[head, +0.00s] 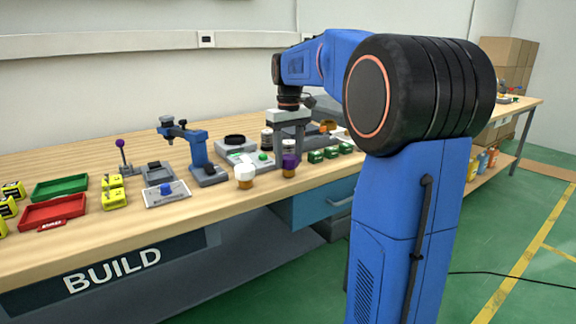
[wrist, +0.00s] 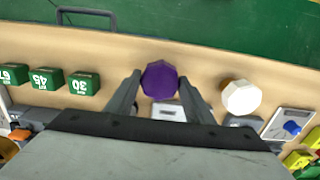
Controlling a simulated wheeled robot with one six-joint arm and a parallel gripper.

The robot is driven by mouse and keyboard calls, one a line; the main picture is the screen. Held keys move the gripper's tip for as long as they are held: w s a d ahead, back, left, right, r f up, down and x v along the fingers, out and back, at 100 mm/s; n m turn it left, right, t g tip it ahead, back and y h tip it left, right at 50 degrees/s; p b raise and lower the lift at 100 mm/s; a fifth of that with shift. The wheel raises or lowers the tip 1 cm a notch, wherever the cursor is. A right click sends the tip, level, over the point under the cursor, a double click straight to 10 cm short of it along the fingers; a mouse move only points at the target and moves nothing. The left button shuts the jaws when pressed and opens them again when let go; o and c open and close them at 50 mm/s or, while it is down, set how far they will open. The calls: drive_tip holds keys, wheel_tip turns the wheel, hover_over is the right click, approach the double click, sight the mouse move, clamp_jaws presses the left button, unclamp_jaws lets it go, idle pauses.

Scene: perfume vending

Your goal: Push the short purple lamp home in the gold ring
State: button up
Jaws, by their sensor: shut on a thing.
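The short purple lamp (head: 290,160) has a faceted purple top and a gold-brown base, and is upright near the table's front edge. My gripper (head: 289,151) points down and is shut on it. In the wrist view the purple top (wrist: 159,79) sits between the two fingers (wrist: 160,84). I cannot tell whether its base touches the table. A brownish-gold round rim (head: 328,124) shows behind my gripper, partly hidden. I cannot tell whether this is the gold ring.
A white faceted lamp (head: 244,171) with a gold base stands left of the purple one. Several green numbered blocks (head: 316,157) stand to the right. A blue press-like stand (head: 199,152) and a grey device with a black ring (head: 234,139) are behind and left.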

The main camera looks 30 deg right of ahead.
sight(289, 157)
drive_tip(key=shift+r, duration=0.1)
drive_tip(key=shift+r, duration=2.35)
drive_tip(key=shift+d, duration=0.1)
